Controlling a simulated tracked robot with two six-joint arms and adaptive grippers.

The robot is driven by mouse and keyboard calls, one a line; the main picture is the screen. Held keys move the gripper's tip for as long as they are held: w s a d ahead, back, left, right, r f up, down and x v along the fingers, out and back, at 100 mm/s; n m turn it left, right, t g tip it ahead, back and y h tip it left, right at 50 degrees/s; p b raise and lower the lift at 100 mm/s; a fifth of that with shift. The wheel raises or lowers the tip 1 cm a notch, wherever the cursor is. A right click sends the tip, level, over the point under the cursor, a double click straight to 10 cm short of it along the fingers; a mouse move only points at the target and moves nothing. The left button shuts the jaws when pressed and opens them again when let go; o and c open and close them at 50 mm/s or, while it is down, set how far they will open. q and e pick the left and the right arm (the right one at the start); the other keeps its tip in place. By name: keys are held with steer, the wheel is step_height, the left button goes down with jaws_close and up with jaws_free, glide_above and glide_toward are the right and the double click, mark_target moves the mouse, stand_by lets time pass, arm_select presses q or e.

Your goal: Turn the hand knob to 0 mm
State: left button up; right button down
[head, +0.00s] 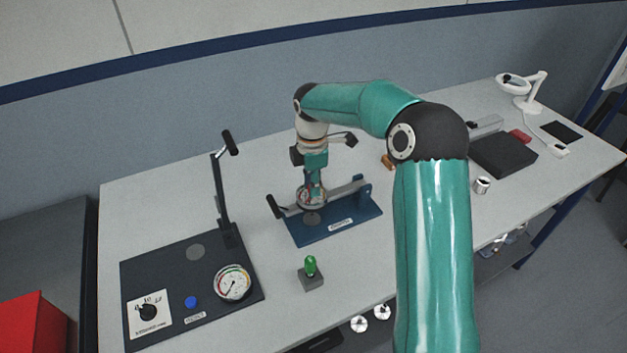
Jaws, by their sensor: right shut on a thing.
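A black knob (148,312) sits on a white scale plate (139,330) at the lower left of the dark panel. The scale figures are small; a 0 and a 10 seem to show, and I cannot read the pointer surely. My right gripper (312,190) points down over the blue fixture (333,230), well to the right of and behind the knob. My left gripper is not in view.
The dark panel (190,262) also carries an upright lever (220,185), a round gauge (233,284) and a blue button (191,302). A black case (502,155) and lamp (530,92) stand at right.

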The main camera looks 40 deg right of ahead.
steer(key=shift+a+n, duration=0.1)
steer(key=shift+n, duration=0.5)
steer(key=c, duration=1)
jaws_free()
steer(key=shift+r, duration=0.45)
step_height(320, 180, up, 11)
